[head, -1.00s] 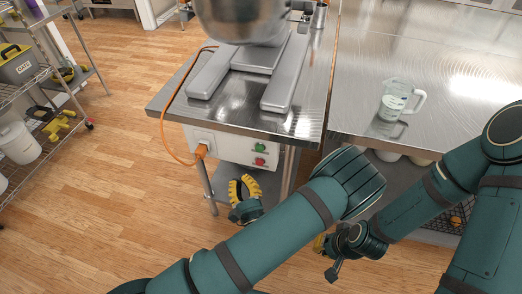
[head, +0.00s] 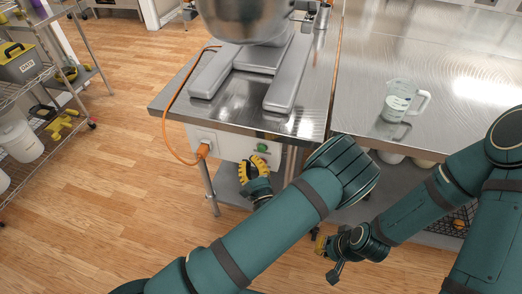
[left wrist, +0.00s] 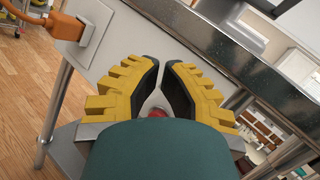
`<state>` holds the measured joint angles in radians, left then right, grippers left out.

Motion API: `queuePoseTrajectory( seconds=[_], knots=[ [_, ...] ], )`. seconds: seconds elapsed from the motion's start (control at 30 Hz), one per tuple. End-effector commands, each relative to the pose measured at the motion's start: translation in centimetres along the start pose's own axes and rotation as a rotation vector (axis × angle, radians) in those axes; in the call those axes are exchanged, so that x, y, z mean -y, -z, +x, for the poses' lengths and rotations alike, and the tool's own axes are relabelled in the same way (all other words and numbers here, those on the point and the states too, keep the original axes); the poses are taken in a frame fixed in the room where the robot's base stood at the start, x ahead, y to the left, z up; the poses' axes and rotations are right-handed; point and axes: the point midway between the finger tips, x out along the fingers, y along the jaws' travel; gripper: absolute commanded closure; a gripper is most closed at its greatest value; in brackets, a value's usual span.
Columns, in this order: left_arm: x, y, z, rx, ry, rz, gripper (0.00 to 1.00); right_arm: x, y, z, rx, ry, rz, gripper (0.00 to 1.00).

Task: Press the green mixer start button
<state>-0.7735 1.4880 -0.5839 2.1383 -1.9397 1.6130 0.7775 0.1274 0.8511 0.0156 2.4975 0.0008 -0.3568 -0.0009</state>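The green button (head: 262,148) is on the white control box (head: 231,147) under the mixer table's front edge. My left gripper (head: 250,163) is just in front of the box, below and left of the green button in the picture. Its yellow fingers hide the red button in the head view. In the left wrist view the fingertips (left wrist: 164,64) nearly meet with nothing between them. A red spot (left wrist: 157,113), likely the red button, shows between the finger bases. The green button is not seen there. My right gripper (head: 321,243) hangs low at the right, its fingers mostly hidden.
The mixer bowl (head: 245,18) and its base stand on the steel table (head: 225,116). An orange cable runs to a plug (head: 203,149) on the box's left. A measuring jug (head: 400,101) stands on the right-hand table. Floor at the left is clear up to the wire shelf (head: 30,85).

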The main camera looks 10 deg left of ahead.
Motion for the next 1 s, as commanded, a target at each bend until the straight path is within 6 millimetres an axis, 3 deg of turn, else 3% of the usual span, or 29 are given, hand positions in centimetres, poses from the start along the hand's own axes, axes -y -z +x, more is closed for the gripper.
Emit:
queuePoseTrajectory(
  seconds=[0.3, 1.0],
  knots=[
    [0.72, 0.7, 1.34, 0.001, 0.001, 0.0, 1.0, -0.03, 0.02, 0.1, -0.001, 0.0, 0.0, 1.0],
    [0.73, 0.71, 1.36, 0.0, 0.001, 0.0, 1.0, -0.03, 0.01, 0.09, -0.001, 0.0, 0.0, 1.0]
  ],
)
